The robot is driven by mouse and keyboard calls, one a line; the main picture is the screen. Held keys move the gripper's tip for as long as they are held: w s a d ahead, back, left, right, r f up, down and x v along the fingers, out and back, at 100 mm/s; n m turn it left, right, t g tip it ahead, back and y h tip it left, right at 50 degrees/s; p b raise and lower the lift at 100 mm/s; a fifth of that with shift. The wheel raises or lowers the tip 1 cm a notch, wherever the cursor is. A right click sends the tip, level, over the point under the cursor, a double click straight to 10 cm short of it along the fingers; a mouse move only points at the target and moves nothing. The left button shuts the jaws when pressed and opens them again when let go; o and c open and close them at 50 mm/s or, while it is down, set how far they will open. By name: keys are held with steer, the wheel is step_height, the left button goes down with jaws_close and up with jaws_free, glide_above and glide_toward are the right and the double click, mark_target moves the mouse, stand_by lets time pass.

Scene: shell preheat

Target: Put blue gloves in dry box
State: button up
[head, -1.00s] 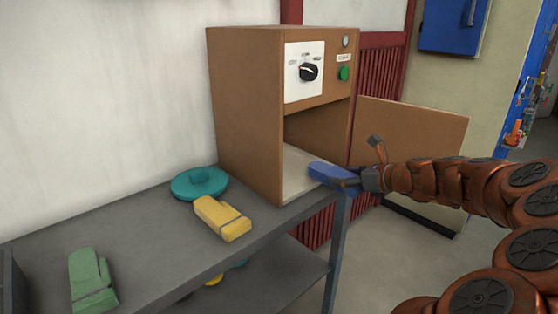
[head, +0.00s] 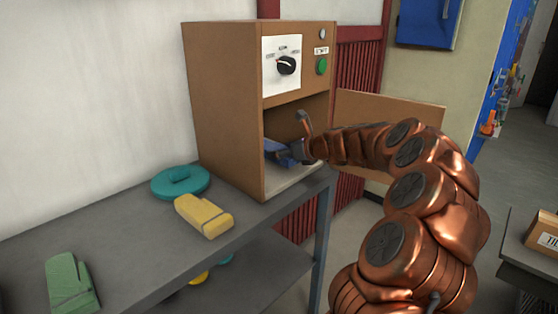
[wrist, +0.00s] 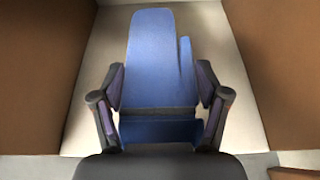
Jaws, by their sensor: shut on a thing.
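The brown dry box (head: 224,110) stands on the grey bench with its door swung open to the right. A dial and a green button are on its front panel. My gripper (head: 297,152) is shut on the blue gloves (head: 279,152) inside the box opening. In the wrist view the blue gloves (wrist: 155,60) lie between the two fingers of my gripper (wrist: 160,105), above the pale box floor (wrist: 215,50), with the box walls on both sides. I cannot tell whether the gloves touch the floor.
Yellow gloves (head: 203,215), a teal round object (head: 180,182) and green gloves (head: 72,285) lie on the grey bench (head: 135,240) left of the box. The open door (head: 385,118) stands behind my arm. A cardboard box (head: 543,236) is at the far right.

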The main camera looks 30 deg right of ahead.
steer(key=shift+w+a, duration=0.2)
steer(key=shift+w, duration=0.4)
steer(key=shift+f+b, duration=0.4)
steer(key=shift+f, duration=1.3)
steer(key=o, duration=1.3)
steer(key=shift+f, duration=0.1)
steer(key=shift+c, duration=0.2)
steer(key=shift+s, duration=0.1)
steer(key=p+v, duration=0.1)
steer(key=v, duration=1.1)
